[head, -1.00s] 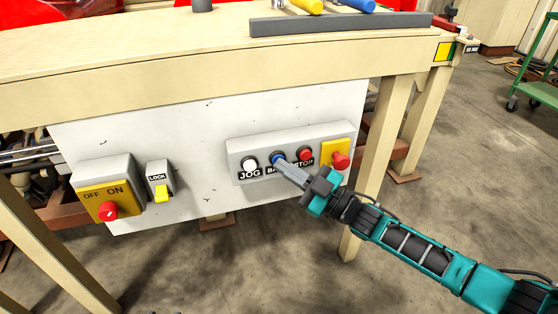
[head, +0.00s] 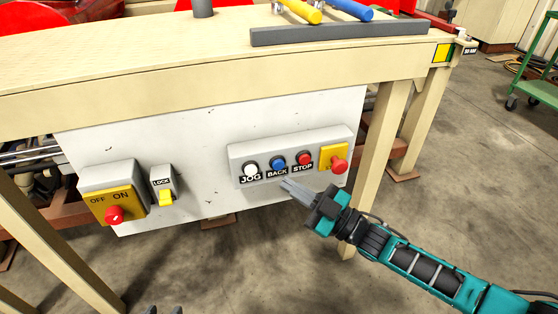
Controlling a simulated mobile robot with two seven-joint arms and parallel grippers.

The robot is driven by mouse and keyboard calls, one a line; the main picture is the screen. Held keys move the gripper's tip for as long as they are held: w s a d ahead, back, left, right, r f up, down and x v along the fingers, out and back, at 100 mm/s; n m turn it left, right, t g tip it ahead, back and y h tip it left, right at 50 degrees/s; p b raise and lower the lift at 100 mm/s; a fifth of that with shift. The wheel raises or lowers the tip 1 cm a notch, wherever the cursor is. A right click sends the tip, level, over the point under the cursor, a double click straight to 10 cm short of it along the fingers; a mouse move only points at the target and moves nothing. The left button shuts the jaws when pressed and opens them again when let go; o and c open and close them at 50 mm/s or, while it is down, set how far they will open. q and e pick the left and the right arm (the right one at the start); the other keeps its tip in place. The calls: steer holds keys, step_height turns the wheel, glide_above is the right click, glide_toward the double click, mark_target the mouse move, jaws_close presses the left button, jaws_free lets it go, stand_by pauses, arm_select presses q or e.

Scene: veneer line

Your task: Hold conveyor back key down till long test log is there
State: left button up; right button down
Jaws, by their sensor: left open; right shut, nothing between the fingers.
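The blue BACK key (head: 278,162) sits on a grey button box (head: 240,153) on the white panel, between the white JOG key (head: 251,169) and the red STOP key (head: 304,159). My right gripper (head: 287,184) is shut and empty, just below the BACK label and clear of the key, which is fully visible. My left gripper (head: 164,310) shows only as dark fingertips at the bottom edge, open and spaced apart. No test log can be made out in this view.
A red knob (head: 339,165) on a yellow plate is right of STOP. An OFF/ON switch (head: 114,214) and a yellow LOCK switch (head: 166,197) are at left. The wooden bench top (head: 150,50) carries a grey rail (head: 340,33) with yellow and blue handles. A green cart (head: 535,92) stands at right.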

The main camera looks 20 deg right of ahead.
arm_select(q)
steer(key=shift+r+p, duration=0.45)
steer(key=shift+r, duration=0.2)
arm_select(e)
steer(key=shift+s, duration=1.1)
steer(key=s+f+m+g+h, duration=0.4)
steer(key=s+f+m+h, duration=0.6)
steer(key=s+m+h, duration=0.15)
arm_select(q)
steer(key=s+a+r+y+p, duration=0.1)
steer(key=a+r+p, duration=0.2)
steer(key=r+p, duration=0.6)
steer(key=p, duration=0.5)
steer(key=shift+s+a, duration=0.35)
steer(key=shift+s, duration=0.05)
arm_select(e)
steer(key=s+d+r+h, duration=0.1)
steer(key=s+d+r, duration=0.2)
steer(key=r, duration=0.6)
steer(key=shift+h, duration=0.35)
arm_select(q)
steer(key=shift+f, duration=0.1)
arm_select(e)
steer(key=shift+m, duration=0.25)
